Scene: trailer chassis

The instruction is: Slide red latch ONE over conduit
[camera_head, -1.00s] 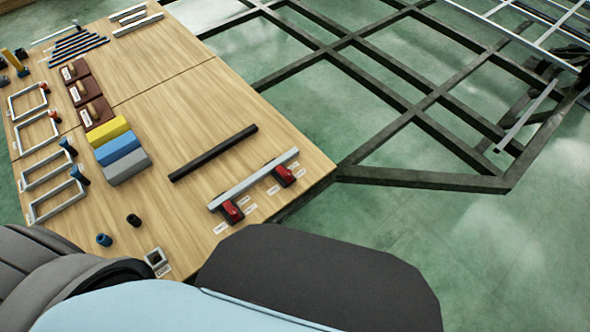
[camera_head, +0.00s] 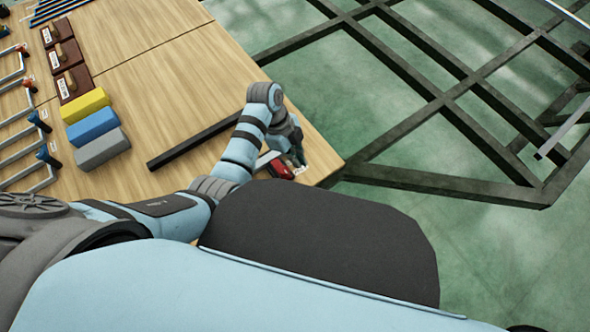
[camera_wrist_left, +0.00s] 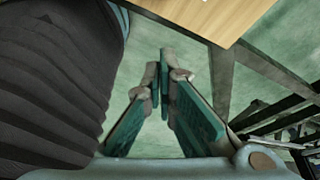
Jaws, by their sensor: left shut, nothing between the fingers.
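A red latch (camera_head: 282,168) sits near the right corner of the wooden table, at the end of the pale grey conduit (camera_head: 264,160). Most of the conduit is hidden by my left arm. Only one red latch shows now, and I cannot read whether it is ONE. My left gripper (camera_head: 298,158) is beside and partly over this latch, near the table edge; contact cannot be told. In the left wrist view the gripper's fingers (camera_wrist_left: 160,82) are shut and empty, with green floor behind them. My right gripper is not in view.
A black bar (camera_head: 190,145) lies on the table (camera_head: 185,60) left of my arm. Yellow, blue and grey blocks (camera_head: 95,130) stand further left. The dark chassis frame (camera_head: 440,183) is right of the table, over green floor.

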